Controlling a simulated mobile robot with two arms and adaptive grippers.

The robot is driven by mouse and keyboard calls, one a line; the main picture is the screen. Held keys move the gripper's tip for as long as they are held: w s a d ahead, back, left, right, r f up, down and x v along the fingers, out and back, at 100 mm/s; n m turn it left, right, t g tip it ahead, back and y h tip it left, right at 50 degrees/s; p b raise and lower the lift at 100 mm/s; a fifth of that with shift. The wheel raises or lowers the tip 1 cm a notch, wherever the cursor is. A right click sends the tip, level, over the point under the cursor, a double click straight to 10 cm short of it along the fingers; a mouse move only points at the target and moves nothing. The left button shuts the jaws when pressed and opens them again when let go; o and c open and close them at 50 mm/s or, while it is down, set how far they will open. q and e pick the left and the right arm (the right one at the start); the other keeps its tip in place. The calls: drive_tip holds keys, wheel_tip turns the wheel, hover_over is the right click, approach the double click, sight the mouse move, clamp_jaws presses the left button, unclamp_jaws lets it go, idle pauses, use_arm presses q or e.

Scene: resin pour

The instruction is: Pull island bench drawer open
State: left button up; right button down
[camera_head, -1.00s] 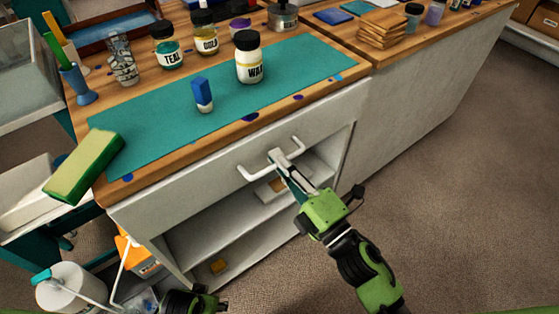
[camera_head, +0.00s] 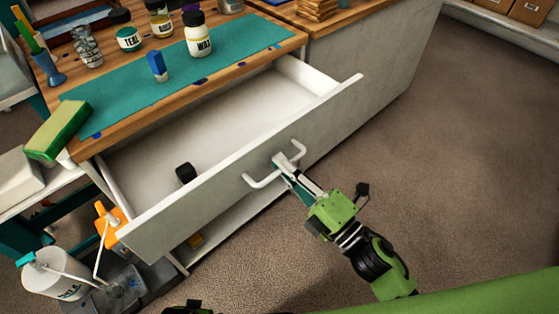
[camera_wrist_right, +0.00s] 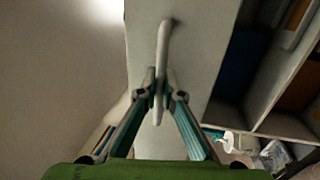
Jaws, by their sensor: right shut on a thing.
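The island bench drawer (camera_head: 190,214) stands pulled out from under the wooden bench top (camera_head: 185,90), its white interior showing. A small black round object (camera_head: 186,173) lies inside it near the left. The drawer has a white bar handle (camera_head: 262,181). My right gripper (camera_head: 282,164) is shut on the handle near its middle. In the right wrist view the handle (camera_wrist_right: 164,45) runs between the two fingers (camera_wrist_right: 159,97), with the drawer front (camera_wrist_right: 190,40) behind it. Only a dark bit of what may be my left arm shows at the bottom edge; its gripper fingers are not visible.
On the teal mat (camera_head: 200,62) stand a wax jar (camera_head: 198,38) and a blue-and-white block (camera_head: 157,67). A white bottle (camera_head: 55,280) stands at lower left. The carpet right of the drawer is clear.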

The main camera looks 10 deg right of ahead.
drive_tip(key=shift+s+d, duration=0.35)
drive_tip(key=shift+s, duration=0.15)
drive_tip(key=c, duration=2.2)
unclamp_jaws()
drive_tip(key=v, duration=1.2)
